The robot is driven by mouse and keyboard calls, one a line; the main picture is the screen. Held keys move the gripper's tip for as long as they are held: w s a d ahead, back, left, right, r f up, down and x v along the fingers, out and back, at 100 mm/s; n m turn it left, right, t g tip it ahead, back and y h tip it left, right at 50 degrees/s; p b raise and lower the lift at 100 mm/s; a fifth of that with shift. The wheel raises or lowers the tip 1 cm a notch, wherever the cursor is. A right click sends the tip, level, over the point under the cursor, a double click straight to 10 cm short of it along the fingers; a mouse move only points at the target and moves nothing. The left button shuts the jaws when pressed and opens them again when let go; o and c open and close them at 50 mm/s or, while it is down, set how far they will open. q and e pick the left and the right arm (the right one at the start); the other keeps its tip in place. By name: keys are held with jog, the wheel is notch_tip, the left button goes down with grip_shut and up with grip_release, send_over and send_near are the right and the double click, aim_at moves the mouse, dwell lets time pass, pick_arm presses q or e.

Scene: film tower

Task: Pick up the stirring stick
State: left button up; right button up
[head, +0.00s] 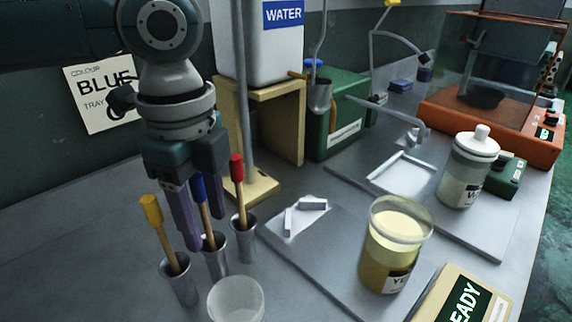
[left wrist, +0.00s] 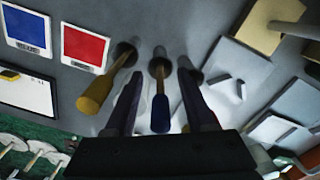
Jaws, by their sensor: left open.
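Three wooden stirring sticks stand in small metal cups: one with a yellow handle (head: 151,210), one with a blue handle (head: 199,188) and one with a red handle (head: 237,168). My left gripper (head: 205,226) is open and points down at the blue-handled stick. In the left wrist view the blue handle (left wrist: 160,115) lies between the two fingers (left wrist: 161,82), with a gap on each side. The yellow handle (left wrist: 93,97) is outside the fingers, to the left. The red handle is not clearly visible there, perhaps hidden by a finger. My right gripper is not in view.
A clear empty beaker (head: 237,300) stands in front of the cups. A jar of yellow liquid (head: 392,250) stands to the right, with a white-lidded jar (head: 468,170) beyond. A wooden stand (head: 285,120) holds a white water tank (head: 262,55) behind.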

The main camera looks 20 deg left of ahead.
pick_arm(q)
grip_shut()
dwell(0.3)
dwell(0.3)
